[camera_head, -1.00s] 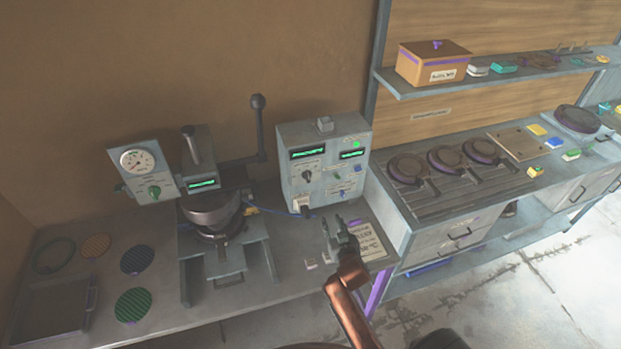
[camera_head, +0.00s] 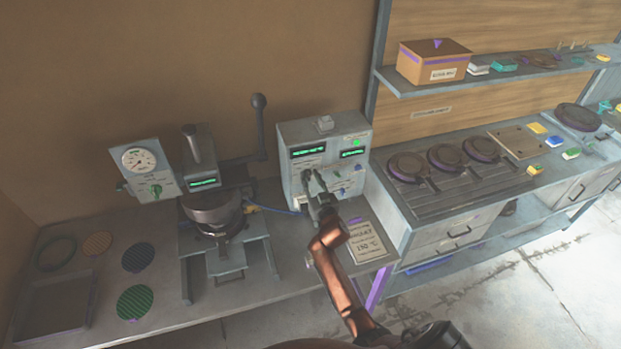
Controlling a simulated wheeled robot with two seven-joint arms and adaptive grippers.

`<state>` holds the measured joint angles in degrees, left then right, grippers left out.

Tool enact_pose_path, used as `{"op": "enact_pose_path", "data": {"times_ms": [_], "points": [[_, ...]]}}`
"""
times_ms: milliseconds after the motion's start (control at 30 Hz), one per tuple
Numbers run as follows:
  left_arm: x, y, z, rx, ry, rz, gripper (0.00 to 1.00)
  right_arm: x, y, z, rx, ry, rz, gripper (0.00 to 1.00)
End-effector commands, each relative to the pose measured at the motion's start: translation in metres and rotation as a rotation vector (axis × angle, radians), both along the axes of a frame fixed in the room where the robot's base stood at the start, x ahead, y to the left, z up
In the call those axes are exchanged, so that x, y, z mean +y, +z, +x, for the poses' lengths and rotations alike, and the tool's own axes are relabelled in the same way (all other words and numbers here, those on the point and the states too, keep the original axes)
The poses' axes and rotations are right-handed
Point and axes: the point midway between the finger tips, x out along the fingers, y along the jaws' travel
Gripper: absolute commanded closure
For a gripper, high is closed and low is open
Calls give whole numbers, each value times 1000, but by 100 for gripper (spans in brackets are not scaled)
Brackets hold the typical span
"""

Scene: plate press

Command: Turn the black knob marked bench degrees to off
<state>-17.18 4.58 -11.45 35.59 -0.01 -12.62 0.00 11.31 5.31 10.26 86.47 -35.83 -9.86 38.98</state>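The grey control box (camera_head: 285,150) stands at the back of the bench, with two green displays and several small controls on its front. The black knob on the left of that front is now covered by my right gripper (camera_head: 314,178). My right gripper is at the box's front face, with its dark fingers at the knob's place. I cannot tell whether the fingers touch the knob or are closed on it. The knob's pointer and marking cannot be read. My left gripper is not in view.
Left of the box stands the press (camera_head: 213,208) with its upright lever (camera_head: 260,130) and a gauge panel (camera_head: 145,170). A printed card (camera_head: 365,240) lies on the bench at right. Round pans (camera_head: 445,157) sit on the right-hand counter.

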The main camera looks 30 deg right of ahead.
Motion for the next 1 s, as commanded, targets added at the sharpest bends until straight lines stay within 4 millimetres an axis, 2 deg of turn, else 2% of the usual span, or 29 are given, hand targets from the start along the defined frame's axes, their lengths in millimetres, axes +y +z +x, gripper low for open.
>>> {"op": "enact_pose_path", "data": {"times_ms": [267,633,1000], "points": [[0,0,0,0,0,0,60,0,0,1,1,0,0,75],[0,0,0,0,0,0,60,0,0,1,1,0,1,100],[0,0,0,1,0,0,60,0,-1,1,2,0,-5,100]]}}
